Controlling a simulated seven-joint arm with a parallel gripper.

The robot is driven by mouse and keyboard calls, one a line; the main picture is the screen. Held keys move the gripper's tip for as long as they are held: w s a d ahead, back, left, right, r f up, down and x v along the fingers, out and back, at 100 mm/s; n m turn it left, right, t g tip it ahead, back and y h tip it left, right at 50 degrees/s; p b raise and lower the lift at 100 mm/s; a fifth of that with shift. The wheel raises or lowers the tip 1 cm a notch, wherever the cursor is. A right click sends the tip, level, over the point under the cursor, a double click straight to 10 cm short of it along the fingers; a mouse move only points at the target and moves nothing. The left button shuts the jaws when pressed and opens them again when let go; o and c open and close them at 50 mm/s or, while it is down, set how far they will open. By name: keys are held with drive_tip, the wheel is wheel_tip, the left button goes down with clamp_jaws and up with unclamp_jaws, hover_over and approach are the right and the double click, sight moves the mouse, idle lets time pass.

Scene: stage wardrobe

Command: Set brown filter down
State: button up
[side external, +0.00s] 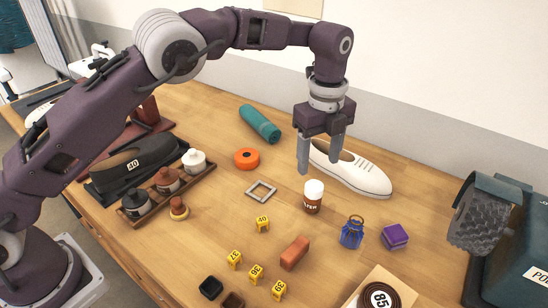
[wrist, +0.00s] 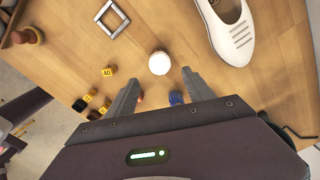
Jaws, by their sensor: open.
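My gripper (side external: 320,165) is open and empty, pointing down above the table beside the white shoe. In the wrist view its two fingers (wrist: 160,82) are spread, with nothing held between them. A round dark brown disc marked 85 (side external: 380,297) lies on a cream square board (side external: 352,303) at the bottom edge of the side view, partly cut off. It may be the brown filter, but I cannot tell for sure. It is well away from my gripper and does not show in the wrist view. A brown jar with a white lid (side external: 313,197) stands upright below my gripper.
A white shoe (side external: 350,170), blue lantern-like object (side external: 352,232), purple box (side external: 395,236), reddish-brown block (side external: 295,252), grey square frame (side external: 261,190), orange ring (side external: 246,158) and several yellow number markers (side external: 262,223) surround the jar. A jar tray (side external: 133,214) stands left. Bare wood lies between items.

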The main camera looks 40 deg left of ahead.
drive_tip(key=s+a+r+n+t+h, duration=0.1)
drive_tip(key=s+a+r+n, duration=0.55)
drive_tip(key=r, duration=0.25)
drive_tip(key=s+a+r+n+t, duration=0.2)
drive_tip(key=s+a+r+n, duration=0.3)
drive_tip(key=s+r, duration=0.3)
drive_tip(key=s+a+f+n+t, duration=0.1)
drive_tip(key=s+a+f+n, duration=0.1)
drive_tip(key=s+n, duration=0.4)
drive_tip(key=s+a+f+n+t+y, duration=0.1)
drive_tip(key=s+a+n, duration=0.3)
drive_tip(key=s, duration=0.9)
drive_tip(key=shift+s+f+n+t, duration=0.3)
drive_tip(key=shift+s+f+n, duration=0.15)
drive_tip(key=shift+n, duration=0.5)
